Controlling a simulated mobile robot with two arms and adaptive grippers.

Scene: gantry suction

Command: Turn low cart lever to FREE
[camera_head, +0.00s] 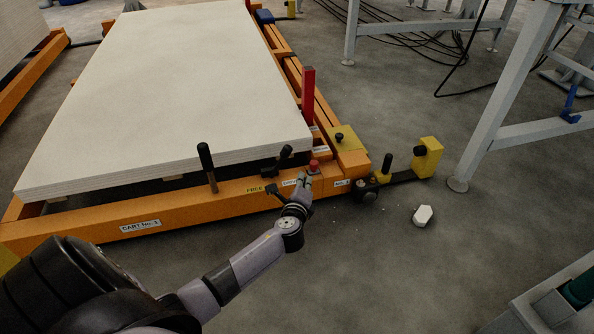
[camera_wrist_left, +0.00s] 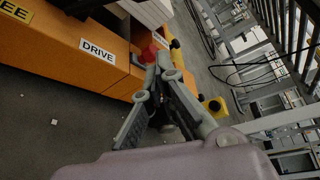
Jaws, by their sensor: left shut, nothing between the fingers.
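The low orange cart (camera_head: 190,208) carries a FREE label (camera_head: 255,190) and, to its right, a DRIVE label (camera_head: 290,183) on its front beam; the DRIVE label also shows in the left wrist view (camera_wrist_left: 97,50). A red knob (camera_head: 314,166) stands just right of the DRIVE label, and it shows in the left wrist view too (camera_wrist_left: 148,54). A black-knobbed lever (camera_head: 286,152) sits behind the labels. My left gripper (camera_head: 303,180) is shut and empty, its fingertips close beside the red knob; contact cannot be told. My right gripper is out of view.
White boards (camera_head: 180,80) lie on the cart. A black upright handle (camera_head: 207,165) rises at the front beam. A yellow-ended coupling bar (camera_head: 428,158) sticks out right. A white block (camera_head: 422,215) lies on open floor near a grey frame (camera_head: 500,100).

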